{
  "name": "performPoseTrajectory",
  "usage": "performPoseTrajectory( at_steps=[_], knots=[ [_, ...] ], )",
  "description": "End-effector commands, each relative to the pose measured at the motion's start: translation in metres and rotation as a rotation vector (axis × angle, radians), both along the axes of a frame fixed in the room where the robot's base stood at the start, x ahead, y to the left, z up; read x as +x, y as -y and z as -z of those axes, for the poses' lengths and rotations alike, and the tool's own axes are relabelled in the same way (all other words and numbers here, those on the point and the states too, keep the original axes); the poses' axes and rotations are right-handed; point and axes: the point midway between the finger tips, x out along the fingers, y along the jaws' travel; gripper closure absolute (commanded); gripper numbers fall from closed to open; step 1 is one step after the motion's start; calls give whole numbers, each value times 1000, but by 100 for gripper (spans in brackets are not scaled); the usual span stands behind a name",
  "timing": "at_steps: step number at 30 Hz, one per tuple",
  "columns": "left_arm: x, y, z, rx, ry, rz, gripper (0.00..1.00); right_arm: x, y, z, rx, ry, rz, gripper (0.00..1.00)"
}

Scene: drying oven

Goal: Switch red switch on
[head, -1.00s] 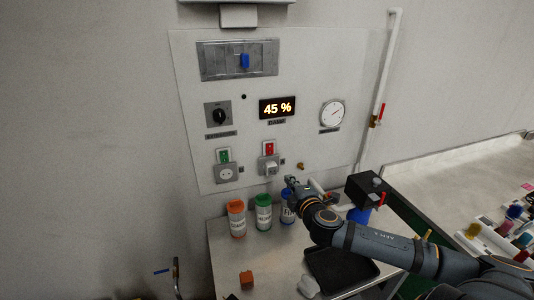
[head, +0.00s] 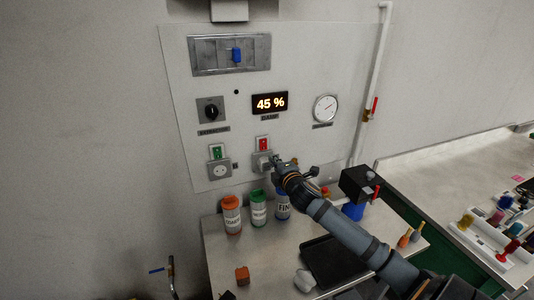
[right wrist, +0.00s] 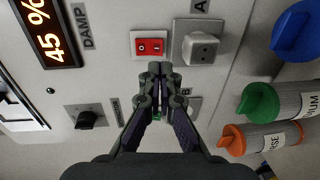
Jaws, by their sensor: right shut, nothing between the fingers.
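The red switch (head: 263,144) sits in a white frame on the wall panel, below the lit 45 % display. It also shows in the right wrist view (right wrist: 151,46), just ahead of the fingertips. My right gripper (head: 277,160) is close to the panel, below and right of the red switch in the head view. In the right wrist view my right gripper (right wrist: 160,68) is shut and empty, its tips just short of the switch. I cannot tell whether they touch the panel. My left gripper is not in view.
A socket with a plug (right wrist: 199,47) is beside the red switch. A green switch (head: 217,152) is to the left on the panel. Bottles with orange (head: 231,203), green (head: 258,195) and blue caps stand on the table below. A black tray (head: 325,262) lies at the front.

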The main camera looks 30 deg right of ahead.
Motion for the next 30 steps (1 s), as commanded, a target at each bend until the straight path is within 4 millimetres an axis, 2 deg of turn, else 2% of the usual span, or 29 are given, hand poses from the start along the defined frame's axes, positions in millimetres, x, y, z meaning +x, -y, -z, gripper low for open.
performPoseTrajectory(
  at_steps=[6, 12, 25, 30],
  knots=[
    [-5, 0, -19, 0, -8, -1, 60, 42, 9, 0, 6, 1, 0, 100],
    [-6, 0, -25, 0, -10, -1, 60, 63, 14, 5, 1, 1, -2, 100],
    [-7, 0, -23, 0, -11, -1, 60, 67, 15, 9, -2, 2, -2, 100],
    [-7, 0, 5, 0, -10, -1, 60, 72, 17, 19, -15, 52, -1, 100]
  ],
)
